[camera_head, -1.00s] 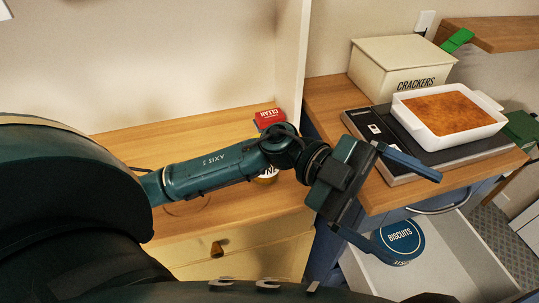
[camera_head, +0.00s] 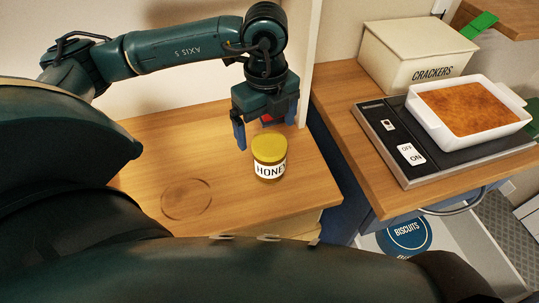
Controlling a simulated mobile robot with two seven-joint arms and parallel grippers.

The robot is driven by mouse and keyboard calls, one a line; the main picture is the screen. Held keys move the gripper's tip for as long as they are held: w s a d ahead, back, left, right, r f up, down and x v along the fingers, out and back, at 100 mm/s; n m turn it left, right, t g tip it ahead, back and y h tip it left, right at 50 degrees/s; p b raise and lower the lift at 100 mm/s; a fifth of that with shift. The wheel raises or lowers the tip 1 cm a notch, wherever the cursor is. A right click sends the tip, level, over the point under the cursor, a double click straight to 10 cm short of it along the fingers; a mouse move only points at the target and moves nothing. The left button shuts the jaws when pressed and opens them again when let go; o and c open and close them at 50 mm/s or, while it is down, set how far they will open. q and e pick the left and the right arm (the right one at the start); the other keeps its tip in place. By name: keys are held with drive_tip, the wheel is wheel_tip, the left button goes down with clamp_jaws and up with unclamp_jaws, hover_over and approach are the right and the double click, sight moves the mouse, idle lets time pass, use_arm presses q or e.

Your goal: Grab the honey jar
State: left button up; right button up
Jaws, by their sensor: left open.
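The honey jar (camera_head: 269,158), with a yellow lid and a white label reading HONEY, stands upright on the wooden counter (camera_head: 225,180). My left gripper (camera_head: 264,135) is open and points down just behind the jar. One blue finger shows to the left of the jar's lid; the other shows near the red object behind it. The fingers look apart from the jar, but the exact gap cannot be told. My right gripper is not in view.
On the right counter stand a crackers box (camera_head: 412,62) and a white baking dish (camera_head: 468,108) on a dark warming plate (camera_head: 395,150). A biscuits tin (camera_head: 405,235) lies in the open drawer. The counter left of the jar is clear.

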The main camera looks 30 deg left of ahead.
sight(270, 143)
use_arm(q)
drive_tip(key=shift+s+d+f+p, duration=0.15)
drive_tip(key=shift+f+p, duration=0.1)
drive_tip(key=shift+f, duration=0.9)
drive_tip(key=shift+w+d+f+p, duration=0.1)
drive_tip(key=shift+f+p, duration=0.1)
drive_tip(key=shift+f, duration=0.9)
drive_tip(key=shift+s+d+f+p, duration=0.15)
drive_tip(key=shift+f+p, duration=0.1)
drive_tip(key=shift+f, duration=0.9)
drive_tip(key=shift+w, duration=0.1)
drive_tip(key=shift+c, duration=0.5)
drive_tip(key=c, duration=1.6)
drive_tip(key=shift+o, duration=0.2)
drive_tip(key=shift+r, duration=0.1)
